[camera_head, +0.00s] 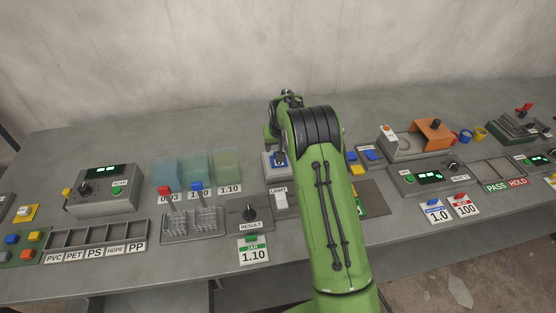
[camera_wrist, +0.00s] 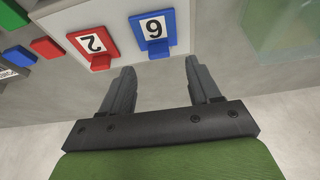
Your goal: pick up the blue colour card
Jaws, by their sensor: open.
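In the wrist view a flat blue card (camera_wrist: 153,30) with a white label, reading as a 6 or 9, and a small blue tab lies just beyond my fingertips. My gripper (camera_wrist: 160,68) is open and empty, its two fingers apart, with the card ahead of the gap and not between them. A red card (camera_wrist: 92,45) marked 2 lies to the left of the blue card.
The grey bench (camera_head: 90,278) holds a scan unit (camera_head: 105,190), clear tinted bins (camera_head: 196,170), a labelled tray (camera_head: 97,235) and a result dial (camera_head: 250,212). An orange-topped device (camera_head: 432,133) and cards marked 1.0 (camera_head: 437,215) and 100 (camera_head: 466,209) stand right of my arm.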

